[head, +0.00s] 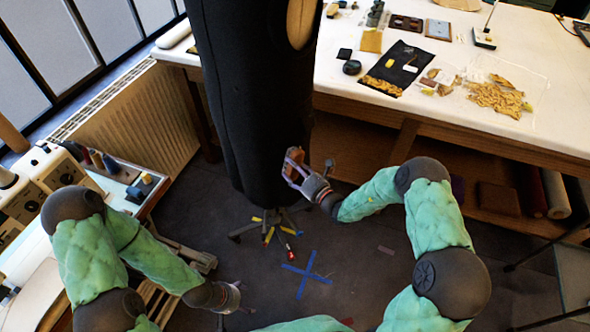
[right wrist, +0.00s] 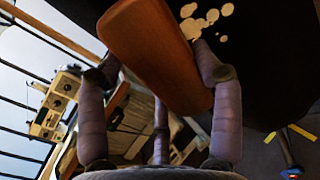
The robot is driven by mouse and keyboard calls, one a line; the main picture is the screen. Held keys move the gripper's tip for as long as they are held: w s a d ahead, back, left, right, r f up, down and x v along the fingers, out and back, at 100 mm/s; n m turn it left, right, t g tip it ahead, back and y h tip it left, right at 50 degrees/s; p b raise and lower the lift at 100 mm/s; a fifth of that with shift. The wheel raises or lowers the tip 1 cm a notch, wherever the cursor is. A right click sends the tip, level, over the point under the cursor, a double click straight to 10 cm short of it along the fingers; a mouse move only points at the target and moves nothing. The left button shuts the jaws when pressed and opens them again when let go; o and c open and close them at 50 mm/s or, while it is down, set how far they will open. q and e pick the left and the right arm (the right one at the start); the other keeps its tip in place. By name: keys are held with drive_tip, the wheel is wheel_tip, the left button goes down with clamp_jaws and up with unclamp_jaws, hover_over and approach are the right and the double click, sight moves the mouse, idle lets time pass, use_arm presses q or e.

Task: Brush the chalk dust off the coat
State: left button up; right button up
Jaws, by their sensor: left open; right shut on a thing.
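The long black coat (head: 250,100) hangs upright on a stand in the head view and fills the upper right of the right wrist view (right wrist: 275,65). Several pale chalk spots (right wrist: 192,28) show on it beside the brush; none can be made out in the head view. My right gripper (head: 297,171) is shut on a brown wooden brush (right wrist: 155,50), near the coat's lower right edge. Its bristles are hidden, and I cannot tell whether it touches the coat. My left gripper (head: 236,297) is open and empty, low above the floor, left of the stand's foot.
A white worktable (head: 450,120) with cloth, trays and small items stands behind and right of the coat. A side table with machines (head: 40,185) is at the left. The stand's legs (head: 268,222) spread on the floor.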

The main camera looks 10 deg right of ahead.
sight(302, 161)
drive_tip(key=shift+w, duration=0.15)
drive_tip(key=shift+w+d+b, duration=0.2)
drive_tip(key=shift+w+d, duration=0.2)
drive_tip(key=shift+d, duration=0.45)
drive_tip(key=shift+w+d+b, duration=0.15)
drive_tip(key=shift+w+d, duration=0.2)
drive_tip(key=shift+d, duration=0.5)
drive_tip(key=w+d, duration=0.1)
drive_tip(key=w+d+b, duration=0.1)
drive_tip(key=d, duration=0.1)
drive_tip(key=shift+w, duration=0.1)
drive_tip(key=shift+r, duration=0.1)
